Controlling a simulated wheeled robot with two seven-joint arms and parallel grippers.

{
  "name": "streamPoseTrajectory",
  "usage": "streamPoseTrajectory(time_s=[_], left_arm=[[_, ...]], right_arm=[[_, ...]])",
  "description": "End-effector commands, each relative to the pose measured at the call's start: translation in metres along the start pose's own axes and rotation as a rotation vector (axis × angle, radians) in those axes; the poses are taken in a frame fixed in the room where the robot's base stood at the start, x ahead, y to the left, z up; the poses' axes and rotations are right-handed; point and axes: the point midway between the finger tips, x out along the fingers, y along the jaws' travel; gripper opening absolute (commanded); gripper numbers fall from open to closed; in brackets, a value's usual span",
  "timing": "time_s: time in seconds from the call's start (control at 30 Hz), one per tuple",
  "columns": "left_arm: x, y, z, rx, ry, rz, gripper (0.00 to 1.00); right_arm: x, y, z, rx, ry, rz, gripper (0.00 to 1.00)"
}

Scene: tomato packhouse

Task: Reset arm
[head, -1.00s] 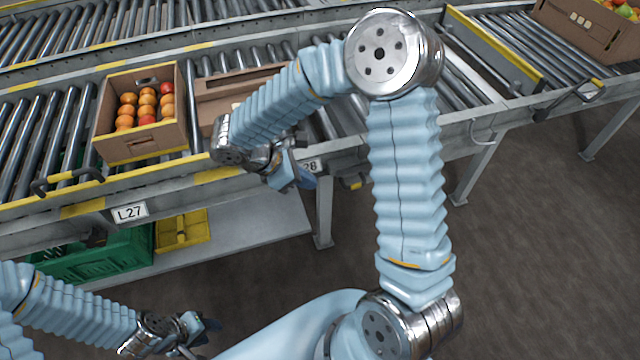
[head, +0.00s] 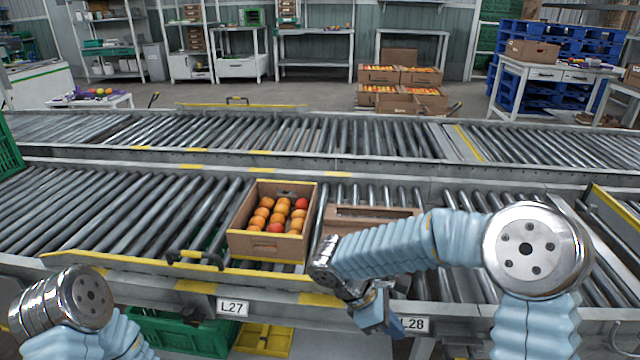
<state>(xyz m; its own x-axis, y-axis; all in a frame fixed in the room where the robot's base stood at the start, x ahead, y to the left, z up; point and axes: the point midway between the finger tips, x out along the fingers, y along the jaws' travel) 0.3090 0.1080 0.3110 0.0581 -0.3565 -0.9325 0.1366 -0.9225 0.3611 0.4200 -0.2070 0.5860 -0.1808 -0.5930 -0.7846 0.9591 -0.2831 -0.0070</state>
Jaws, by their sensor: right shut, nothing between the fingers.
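My right arm reaches in from the right over the near conveyor. Its gripper (head: 376,312) is shut and empty, hanging in front of the conveyor's front rail beside the L28 label (head: 414,324). My left arm shows only as a joint and sleeve at the lower left; its gripper is out of the picture. A cardboard box (head: 266,246) of orange and red tomatoes stands on the near rollers, left of my right gripper and apart from it. A second cardboard box (head: 372,212) is to its right, partly hidden behind my right arm.
The near conveyor (head: 110,215) and far conveyor (head: 330,135) cross the view. A green crate (head: 180,335) and yellow tray (head: 262,340) sit below. Behind are stacked tomato boxes (head: 400,75), a white table (head: 560,75), blue pallets (head: 590,45) and shelves. Rollers at left are clear.

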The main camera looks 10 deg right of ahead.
Motion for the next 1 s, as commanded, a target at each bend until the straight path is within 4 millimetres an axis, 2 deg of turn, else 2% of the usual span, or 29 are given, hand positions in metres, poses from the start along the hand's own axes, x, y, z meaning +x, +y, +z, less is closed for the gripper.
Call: streamPoseTrajectory(time_s=[0.07,0.13,0.27,0.3,0.4,0.5,0.6,0.73,0.83,1.0], left_arm=[[0.0,0.0,0.0,0.0,0.0,0.0,0.39],[0.0,0.0,0.0,0.0,0.0,0.0,0.39],[0.0,0.0,0.0,0.0,0.0,0.0,0.39],[0.0,0.0,0.0,0.0,0.0,0.0,0.39],[0.0,0.0,0.0,0.0,0.0,0.0,0.39],[0.0,0.0,0.0,0.0,0.0,0.0,0.39],[0.0,0.0,0.0,0.0,0.0,0.0,0.39],[0.0,0.0,0.0,0.0,0.0,0.0,0.39],[0.0,0.0,0.0,0.0,0.0,0.0,0.39],[0.0,0.0,0.0,0.0,0.0,0.0,0.39]], right_arm=[[0.015,-0.008,-0.017,-0.004,0.052,-0.04,0.0],[0.036,-0.024,-0.046,0.004,0.146,-0.111,0.0],[0.08,-0.076,-0.12,0.119,0.406,-0.341,0.0],[0.089,-0.093,-0.142,0.189,0.486,-0.42,0.0],[0.107,-0.123,-0.186,0.422,0.648,-0.6,0.0],[0.125,-0.137,-0.213,0.7,0.749,-0.722,0.0],[0.145,-0.139,-0.224,0.957,0.794,-0.777,0.0],[0.167,-0.136,-0.223,1.184,0.809,-0.781,0.0],[0.175,-0.134,-0.221,1.264,0.812,-0.772,0.0],[0.176,-0.134,-0.221,1.272,0.813,-0.77,0.0]])
